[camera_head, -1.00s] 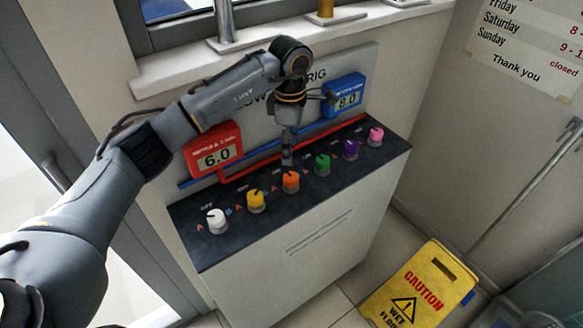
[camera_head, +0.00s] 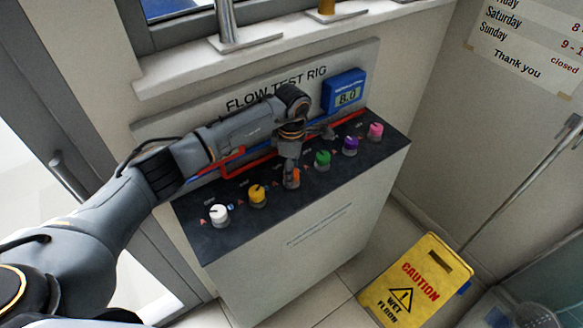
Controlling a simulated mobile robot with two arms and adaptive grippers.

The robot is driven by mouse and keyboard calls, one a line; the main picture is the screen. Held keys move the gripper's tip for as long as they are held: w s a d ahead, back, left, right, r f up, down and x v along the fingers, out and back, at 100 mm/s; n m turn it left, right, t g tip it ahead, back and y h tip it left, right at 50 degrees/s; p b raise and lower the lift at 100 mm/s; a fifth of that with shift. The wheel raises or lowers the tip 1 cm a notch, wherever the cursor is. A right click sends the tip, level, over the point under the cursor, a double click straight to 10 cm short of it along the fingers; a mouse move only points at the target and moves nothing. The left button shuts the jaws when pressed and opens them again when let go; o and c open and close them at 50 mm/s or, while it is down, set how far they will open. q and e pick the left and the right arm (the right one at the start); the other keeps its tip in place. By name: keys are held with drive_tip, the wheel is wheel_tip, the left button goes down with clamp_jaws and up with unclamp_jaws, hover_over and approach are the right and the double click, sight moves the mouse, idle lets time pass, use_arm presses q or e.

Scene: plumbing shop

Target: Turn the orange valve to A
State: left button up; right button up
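The orange valve (camera_head: 296,178) is a knob in the row on the dark top of the flow test rig. My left gripper (camera_head: 291,180) comes down from above and is at the orange valve, covering much of it. The gripper's fingers are small and dark here, so I cannot tell whether they are closed on the knob. The valve's pointer and its A mark are hidden or too small to read. My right gripper is not in view.
White (camera_head: 218,215) and yellow (camera_head: 257,195) knobs stand left of the orange one; green (camera_head: 322,160), purple (camera_head: 350,145) and pink (camera_head: 375,131) stand right. A blue meter (camera_head: 344,92) reads 8.0. A yellow caution sign (camera_head: 418,285) stands on the floor.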

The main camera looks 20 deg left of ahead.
use_arm(q)
drive_tip(key=c, duration=0.7)
drive_tip(key=shift+c, duration=0.4)
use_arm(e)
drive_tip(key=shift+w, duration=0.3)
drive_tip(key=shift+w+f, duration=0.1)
use_arm(q)
drive_tip(key=shift+f+n+b, duration=0.15)
drive_tip(key=shift+n+b, duration=0.95)
drive_tip(key=shift+n, duration=0.3)
drive_tip(key=n+b, duration=0.1)
drive_tip(key=n, duration=0.1)
drive_tip(key=shift+n, duration=0.4)
drive_tip(key=n+b, duration=0.2)
drive_tip(key=n, duration=0.1)
drive_tip(key=shift+n+b, duration=0.5)
drive_tip(key=shift+n, duration=1.1)
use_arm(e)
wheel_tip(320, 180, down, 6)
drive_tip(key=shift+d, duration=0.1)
